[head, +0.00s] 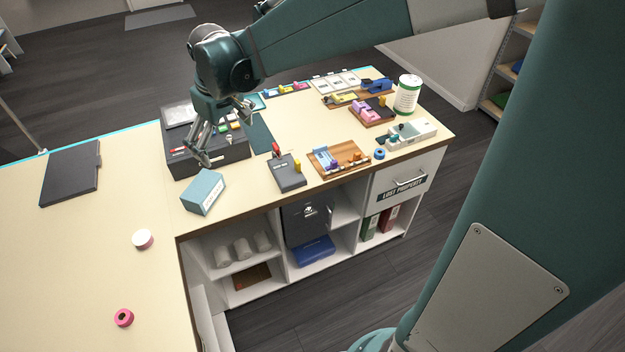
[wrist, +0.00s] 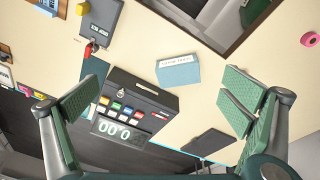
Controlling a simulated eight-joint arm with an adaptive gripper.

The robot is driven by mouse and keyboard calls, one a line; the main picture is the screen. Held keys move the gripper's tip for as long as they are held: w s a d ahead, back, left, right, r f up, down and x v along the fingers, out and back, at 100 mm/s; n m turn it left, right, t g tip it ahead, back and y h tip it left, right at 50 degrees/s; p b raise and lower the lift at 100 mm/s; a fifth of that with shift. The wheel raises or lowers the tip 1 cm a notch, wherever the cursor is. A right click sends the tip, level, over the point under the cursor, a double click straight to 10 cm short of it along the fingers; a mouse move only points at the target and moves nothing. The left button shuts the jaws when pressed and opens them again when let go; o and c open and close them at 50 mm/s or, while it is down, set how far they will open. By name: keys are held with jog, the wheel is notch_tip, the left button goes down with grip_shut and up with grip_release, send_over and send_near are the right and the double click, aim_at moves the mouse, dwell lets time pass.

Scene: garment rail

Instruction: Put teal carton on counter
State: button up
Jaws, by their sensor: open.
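The teal carton (head: 203,192) is a small box lying on the counter (head: 254,191), close to the inner corner of the counter's front edge. In the wrist view the teal carton (wrist: 178,71) lies ahead of my gripper, between and beyond the fingers, with its white labelled side showing. My gripper (head: 228,130) hangs above the dark cash register, behind the carton in the head view. In the wrist view my gripper (wrist: 165,105) has its fingers spread wide with nothing between them.
The cash register (head: 180,150) stands just behind the carton. A dark flat folder (head: 71,172) lies left. The left counter has free room around a white roll (head: 142,239) and pink roll (head: 124,317).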

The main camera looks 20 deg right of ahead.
jog(key=s+d+r+m+t, duration=0.1)
jog(key=s+d, duration=0.3)
jog(key=s, duration=0.5)
jog(key=s+d+r+m+t, duration=0.1)
jog(key=s+d+m+t, duration=0.1)
jog(key=s+d, duration=0.3)
jog(key=s+d+r+m+t, duration=0.1)
jog(key=s+d, duration=0.4)
jog(key=s, duration=0.7)
jog(key=shift+s+m+t+h, duration=0.3)
jog(key=shift+m, duration=0.6)
